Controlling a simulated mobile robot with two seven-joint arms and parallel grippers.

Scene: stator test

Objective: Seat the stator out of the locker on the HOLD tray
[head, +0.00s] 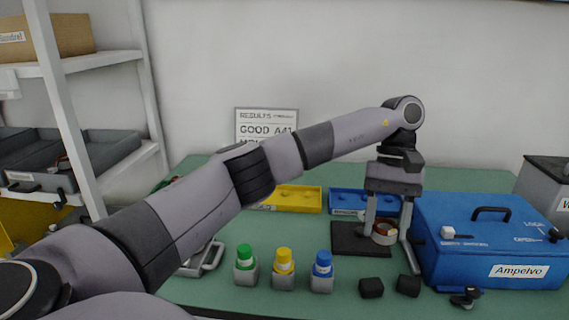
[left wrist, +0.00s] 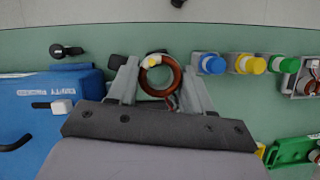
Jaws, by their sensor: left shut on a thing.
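The stator, a copper-wound ring with a pale part, is between the fingers of my left gripper (head: 386,250) in the head view. It shows more clearly as a ring (left wrist: 174,80) in the left wrist view, with a finger of the gripper (left wrist: 160,75) on each side. The gripper is shut on it, pointing down above or at a dark pad (head: 347,239); I cannot tell whether the stator touches anything below. A yellow tray (head: 297,199) and a blue tray (head: 345,198) stand at the back. Their labels are unreadable, so I cannot tell which is HOLD. My right gripper is not in view.
A blue box (head: 480,262) labelled Ampelvo stands right, close beside the gripper. Green-, yellow- and blue-capped bottles (head: 284,268) and two black blocks (head: 372,288) line the front. A green tray (left wrist: 290,151) shows in the wrist view. A partly hidden results sign (head: 266,122) stands behind.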

